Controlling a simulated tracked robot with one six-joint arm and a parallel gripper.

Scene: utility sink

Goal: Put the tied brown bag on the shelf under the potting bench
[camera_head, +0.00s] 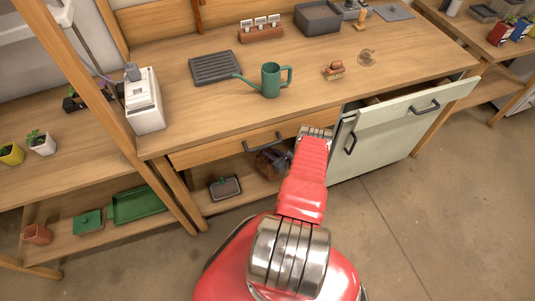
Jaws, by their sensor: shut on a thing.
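The tied brown bag (268,164) is a small dark brown shape in the shaded opening under the potting bench (205,105), just left of my red arm. My gripper (283,154) is at the bag, shut on it, and mostly hidden by my arm and the shade. The shelf (248,195) under the bench is a wooden board below the bag. I cannot tell whether the bag touches the shelf.
A drawer front (240,146) is above the opening. A pale green cabinet (375,148) with an open drawer (415,106) bounds it on the right. A green watering can (271,80) stands on the bench.

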